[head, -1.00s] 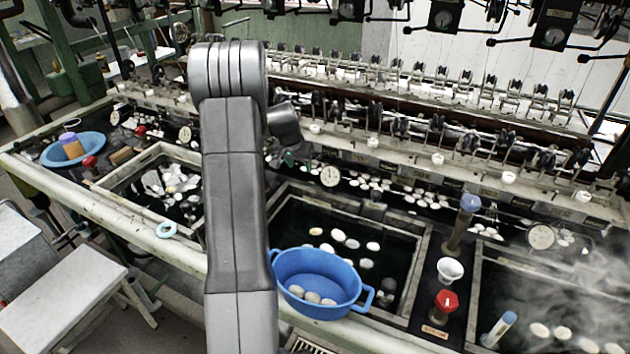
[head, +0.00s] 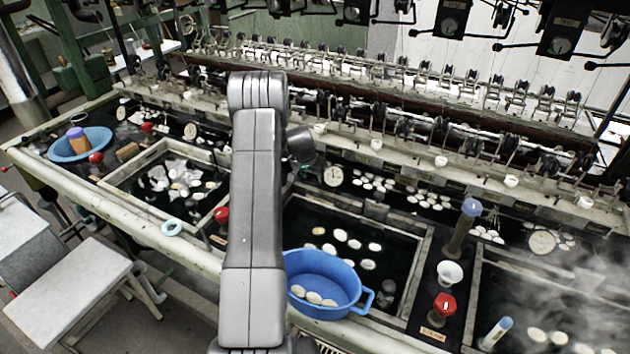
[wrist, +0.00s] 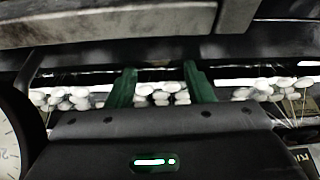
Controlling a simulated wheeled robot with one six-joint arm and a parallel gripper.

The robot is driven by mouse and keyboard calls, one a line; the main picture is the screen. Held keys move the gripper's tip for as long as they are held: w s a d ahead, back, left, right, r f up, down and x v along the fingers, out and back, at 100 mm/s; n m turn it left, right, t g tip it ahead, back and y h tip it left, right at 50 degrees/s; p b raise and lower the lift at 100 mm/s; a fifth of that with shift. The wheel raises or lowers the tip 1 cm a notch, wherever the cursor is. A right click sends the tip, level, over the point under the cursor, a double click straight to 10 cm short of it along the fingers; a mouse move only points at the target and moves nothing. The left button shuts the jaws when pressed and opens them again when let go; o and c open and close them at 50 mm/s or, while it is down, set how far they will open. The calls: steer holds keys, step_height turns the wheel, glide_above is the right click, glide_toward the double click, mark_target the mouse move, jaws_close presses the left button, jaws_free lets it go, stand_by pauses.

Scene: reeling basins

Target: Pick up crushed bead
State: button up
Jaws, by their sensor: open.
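My gripper (wrist: 157,72) shows in the wrist view as two green fingers, spread apart with nothing held between them. Beyond the fingers, a row of white cocoons (wrist: 160,92) lies in a dark slot of the machine. I cannot pick out a crushed bead for certain in either view. In the head view my arm rises in front of the basins and bends toward the back row, and the gripper's fingers are hidden or too small to tell.
A blue tub (head: 325,285) with several cocoons stands at the front edge beside my arm. A light blue ring (head: 172,228) lies on the front ledge. Red knobs (head: 445,303) and a white cup (head: 450,273) stand between basins. Steam rises at the right. A dial (wrist: 12,140) is close at left.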

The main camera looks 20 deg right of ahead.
steer(key=shift+p+x, duration=0.3)
steer(key=shift+x, duration=1.1)
steer(key=shift+d, duration=0.1)
steer(key=c, duration=0.8)
